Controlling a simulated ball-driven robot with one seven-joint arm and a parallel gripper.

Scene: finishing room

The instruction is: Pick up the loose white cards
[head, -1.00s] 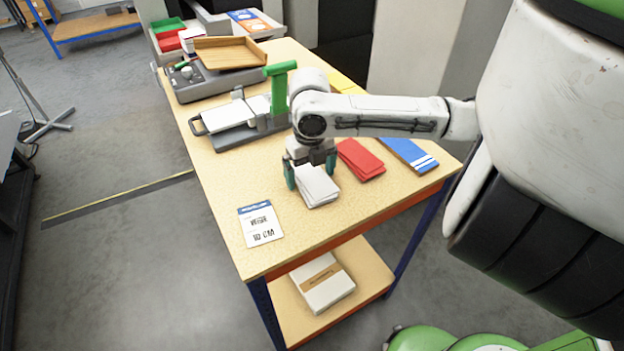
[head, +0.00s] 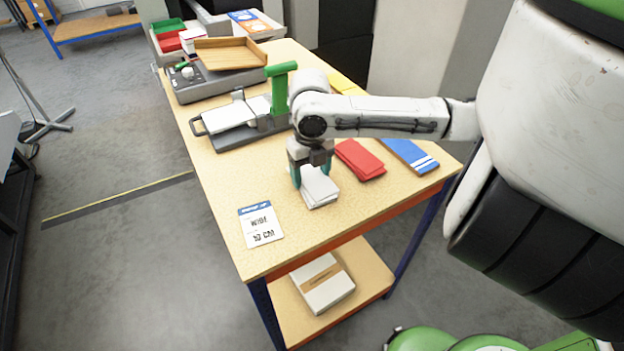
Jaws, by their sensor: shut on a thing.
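The loose white cards (head: 320,192) lie as a small stack on the wooden tabletop (head: 290,230), near the table's front end. My gripper (head: 311,180) points down over the back part of the stack. Its green-tipped fingers are shut on the white cards, one finger at each side. The stack appears to be still on or very close to the table; any gap below it cannot be told.
Red cards (head: 360,160) and a blue striped piece (head: 410,155) lie right of the stack. A printed label card (head: 261,225) lies to the left. A grey device with a green handle (head: 280,90) and a wooden tray (head: 230,53) stand behind. The lower shelf holds a white packet (head: 322,284).

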